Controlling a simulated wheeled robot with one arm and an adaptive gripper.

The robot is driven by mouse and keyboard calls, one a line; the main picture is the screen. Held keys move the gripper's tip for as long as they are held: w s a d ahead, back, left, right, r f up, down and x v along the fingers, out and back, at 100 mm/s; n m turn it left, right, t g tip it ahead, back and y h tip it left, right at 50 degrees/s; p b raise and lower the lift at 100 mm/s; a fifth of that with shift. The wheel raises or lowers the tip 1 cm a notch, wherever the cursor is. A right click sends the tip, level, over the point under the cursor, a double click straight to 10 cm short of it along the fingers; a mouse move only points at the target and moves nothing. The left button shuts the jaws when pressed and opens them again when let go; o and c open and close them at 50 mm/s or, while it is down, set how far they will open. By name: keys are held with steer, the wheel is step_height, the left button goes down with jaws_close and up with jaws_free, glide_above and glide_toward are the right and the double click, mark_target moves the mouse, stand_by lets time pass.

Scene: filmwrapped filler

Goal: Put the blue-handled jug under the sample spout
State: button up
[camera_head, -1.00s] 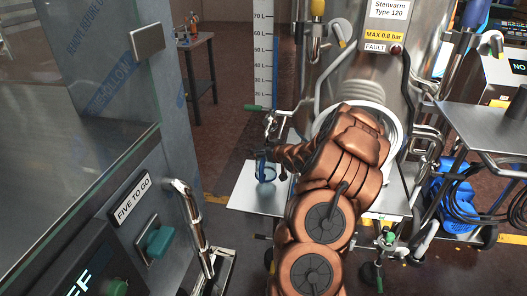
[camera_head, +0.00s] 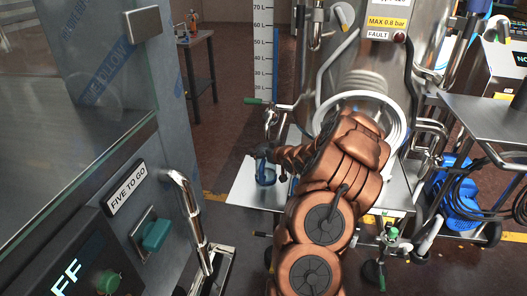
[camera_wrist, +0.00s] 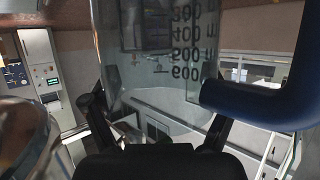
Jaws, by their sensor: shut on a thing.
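The clear jug (camera_head: 265,176) with a blue handle shows in the head view over the pale plate, below the metal sample spout (camera_head: 271,122) with its green-handled valve. I cannot tell if its base touches the plate. In the wrist view the jug (camera_wrist: 160,60) fills the middle, with printed volume marks and its blue handle (camera_wrist: 265,105) at right. My gripper (camera_head: 266,154) is shut on the jug's body, one finger on each side in the wrist view (camera_wrist: 153,118). My arm hides part of the tank behind it.
The pale plate (camera_head: 243,190) extends left of the jug. A steel cabinet with a tubular handle (camera_head: 190,215) stands at left. Floor shows between cabinet and plate.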

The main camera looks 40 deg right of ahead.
steer(key=o, duration=1.4)
steer(key=shift+f, duration=0.1)
steer(key=shift+c, duration=0.2)
steer(key=shift+s+r, duration=0.25)
steer(key=shift+r, duration=0.05)
steer(key=p+v, duration=0.1)
steer(key=v, duration=1)
steer(key=shift+s+a, duration=0.15)
steer(key=shift+s, duration=0.05)
